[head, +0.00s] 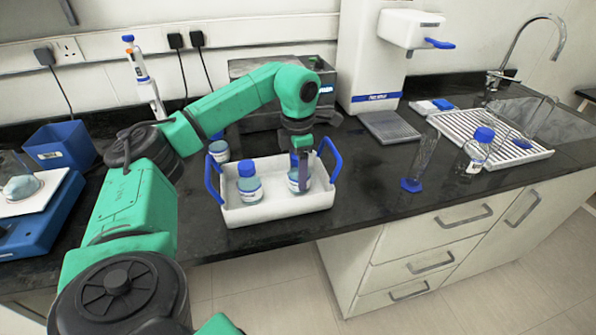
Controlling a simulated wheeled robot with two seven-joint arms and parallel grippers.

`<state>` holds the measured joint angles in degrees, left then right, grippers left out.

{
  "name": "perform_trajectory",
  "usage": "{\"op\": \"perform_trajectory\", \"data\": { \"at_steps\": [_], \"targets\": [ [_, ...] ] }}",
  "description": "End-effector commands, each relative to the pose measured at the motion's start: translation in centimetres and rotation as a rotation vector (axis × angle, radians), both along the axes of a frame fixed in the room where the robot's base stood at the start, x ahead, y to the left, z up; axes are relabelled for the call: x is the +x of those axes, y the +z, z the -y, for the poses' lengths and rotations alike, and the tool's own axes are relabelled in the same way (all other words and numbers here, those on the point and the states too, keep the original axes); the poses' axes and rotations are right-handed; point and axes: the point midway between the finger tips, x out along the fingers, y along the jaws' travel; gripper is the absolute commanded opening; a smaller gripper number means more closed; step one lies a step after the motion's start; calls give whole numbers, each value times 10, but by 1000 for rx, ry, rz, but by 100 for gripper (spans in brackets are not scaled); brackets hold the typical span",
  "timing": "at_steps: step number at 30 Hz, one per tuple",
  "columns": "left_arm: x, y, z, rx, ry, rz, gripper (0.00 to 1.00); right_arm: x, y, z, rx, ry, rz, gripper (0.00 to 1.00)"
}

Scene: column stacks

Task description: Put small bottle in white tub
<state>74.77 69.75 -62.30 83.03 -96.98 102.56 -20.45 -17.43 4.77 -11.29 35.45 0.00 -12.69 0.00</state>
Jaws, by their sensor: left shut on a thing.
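The white tub (280,211) with blue handles stands on the dark counter in the middle of the head view. A small blue-capped bottle (249,187) stands upright in its left half. My left gripper (302,172) points down over the right half of the tub and is shut on a second small bottle (294,182). A finger hides part of this bottle; it looks upright inside the tub, but I cannot tell whether its base touches the floor. My right gripper is out of view.
Another bottle (219,149) stands behind the tub's left end. A blue bin (58,147) and a blue-based scale (38,215) are at left. A glass cylinder (424,158), a larger blue-capped bottle (478,150) and a white drying rack (500,128) are at right.

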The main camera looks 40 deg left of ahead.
Motion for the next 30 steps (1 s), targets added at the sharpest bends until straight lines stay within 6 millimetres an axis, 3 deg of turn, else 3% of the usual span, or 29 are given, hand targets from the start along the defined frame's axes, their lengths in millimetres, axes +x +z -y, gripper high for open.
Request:
{"op": "perform_trajectory", "data": {
  "at_steps": [7,8,9,21,28,30],
  "targets": [
    [0,-3,0,-1,0,1,0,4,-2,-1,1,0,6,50],
    [0,-3,0,-1,0,1,81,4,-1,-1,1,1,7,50],
    [0,-2,0,0,0,0,96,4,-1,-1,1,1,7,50],
    [1,6,0,-1,0,1,99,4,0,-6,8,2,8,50],
    [1,63,1,-3,0,5,99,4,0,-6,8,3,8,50],
    [1,88,1,-1,-1,4,99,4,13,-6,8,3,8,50]
  ]
}}
